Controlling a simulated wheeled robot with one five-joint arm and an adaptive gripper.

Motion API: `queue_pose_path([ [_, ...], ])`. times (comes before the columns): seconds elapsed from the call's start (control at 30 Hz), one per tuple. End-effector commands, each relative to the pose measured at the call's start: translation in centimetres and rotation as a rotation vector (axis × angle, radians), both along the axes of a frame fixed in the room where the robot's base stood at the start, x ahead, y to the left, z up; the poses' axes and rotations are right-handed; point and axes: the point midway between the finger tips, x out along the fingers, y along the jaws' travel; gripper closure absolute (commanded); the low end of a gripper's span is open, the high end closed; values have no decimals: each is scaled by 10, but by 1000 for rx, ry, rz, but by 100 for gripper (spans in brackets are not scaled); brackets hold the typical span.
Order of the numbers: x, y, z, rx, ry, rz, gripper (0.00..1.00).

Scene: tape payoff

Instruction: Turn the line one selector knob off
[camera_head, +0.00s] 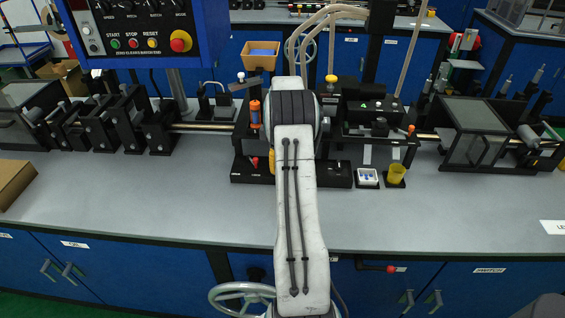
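A blue control panel (135,60) hangs at the upper left, cut off by the top edge. A row of dark knobs (155,8) runs along its top, with labels too small to read surely. Below them are START, STOP and RESET buttons and a red mushroom button (180,41). A grey plate (90,35) with small round fittings is on its left side. I cannot tell which knob is the line one selector or how it is set. My arm rises through the middle of the view, well right of the panel. My gripper is not visible.
A grey bench (150,200) crosses the view, its front strip mostly clear. Black machine stands (115,120) line its left back, and a glass-sided box (475,130) is at right. A yellow cup (396,173) stands right of my arm. A handwheel (240,296) is below the bench.

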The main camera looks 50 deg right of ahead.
Motion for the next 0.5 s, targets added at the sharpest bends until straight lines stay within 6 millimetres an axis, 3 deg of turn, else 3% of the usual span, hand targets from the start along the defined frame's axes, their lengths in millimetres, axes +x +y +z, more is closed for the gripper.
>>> queue_pose_path([
  [0.33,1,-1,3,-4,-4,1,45],
  [0.5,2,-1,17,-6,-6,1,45],
])
